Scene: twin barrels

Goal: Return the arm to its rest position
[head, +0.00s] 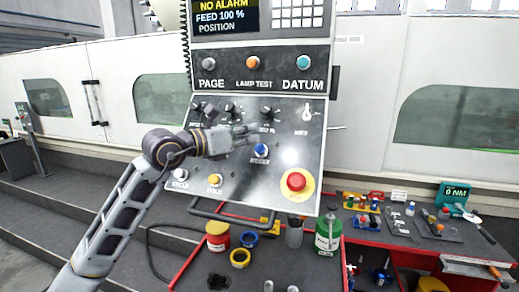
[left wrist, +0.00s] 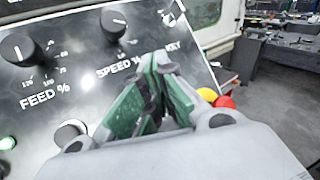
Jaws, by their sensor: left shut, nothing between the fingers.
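My left arm reaches in from the lower left in the head view. My left gripper (head: 250,135) is in front of the control panel (head: 240,180), just above and left of the blue button (head: 261,151). In the left wrist view its green-padded fingers (left wrist: 155,95) are closed together with nothing between them, close to the panel face. The FEED % knob (left wrist: 18,50) and the SPEED % knob (left wrist: 113,24) show beyond the fingers. I cannot tell whether the fingertips touch the panel. My right gripper is not in view.
A red emergency button (head: 296,181) is at the panel's lower right. A handle bar (head: 240,216) runs below the panel. A cart below holds a red container (head: 218,238), a green container (head: 327,236) and yellow and blue rings. A red-edged bench (head: 400,236) with tools stands at right.

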